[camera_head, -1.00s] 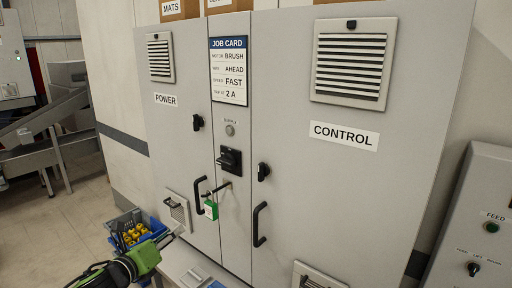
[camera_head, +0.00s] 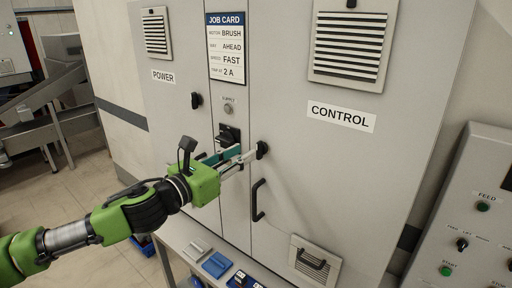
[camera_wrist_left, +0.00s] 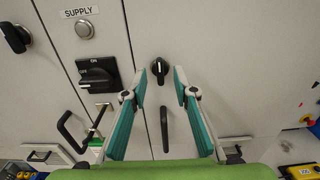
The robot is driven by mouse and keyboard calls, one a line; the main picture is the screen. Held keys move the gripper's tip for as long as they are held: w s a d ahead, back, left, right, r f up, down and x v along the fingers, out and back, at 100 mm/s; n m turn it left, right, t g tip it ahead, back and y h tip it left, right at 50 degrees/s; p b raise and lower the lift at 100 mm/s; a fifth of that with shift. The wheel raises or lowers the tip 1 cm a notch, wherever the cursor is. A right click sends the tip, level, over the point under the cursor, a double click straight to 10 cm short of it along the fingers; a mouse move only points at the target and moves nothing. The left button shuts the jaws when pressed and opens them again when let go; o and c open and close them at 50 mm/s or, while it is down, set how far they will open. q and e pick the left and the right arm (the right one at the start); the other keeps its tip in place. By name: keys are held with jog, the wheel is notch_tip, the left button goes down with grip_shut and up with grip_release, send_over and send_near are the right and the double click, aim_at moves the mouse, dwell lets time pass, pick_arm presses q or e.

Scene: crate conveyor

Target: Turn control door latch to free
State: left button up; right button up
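The control door latch (camera_head: 262,149) is a small black knob on the grey CONTROL door, above that door's black handle (camera_head: 258,200). In the left wrist view the latch (camera_wrist_left: 160,70) lies just beyond and between the fingertips, its pointer mark near the top. My left gripper (camera_head: 250,155) reaches to the latch from the left; in the left wrist view it (camera_wrist_left: 167,76) is open, fingers spread on either side of the latch. I cannot tell whether they touch it. My right gripper is not in view.
The black supply switch (camera_wrist_left: 97,74) and the power door latch (camera_head: 196,100) are left of the control latch. A bench (camera_head: 190,240) with blue items stands below the cabinet. A panel with buttons (camera_head: 470,220) stands at the right.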

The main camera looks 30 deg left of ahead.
aim_at(257, 144)
pick_arm(q)
jog(key=w+b, duration=0.2)
jog(key=w, duration=0.1)
jog(key=w+b, duration=0.1)
jog(key=w, duration=0.1)
jog(key=shift+d+f, duration=0.25)
jog(key=shift+w+d+b, duration=0.1)
jog(key=shift+w+b, duration=0.5)
jog(key=shift+b, duration=0.2)
jog(key=shift+w+r+b, duration=0.25)
jog(key=shift+b, duration=0.1)
jog(key=shift+c, duration=0.2)
grip_shut()
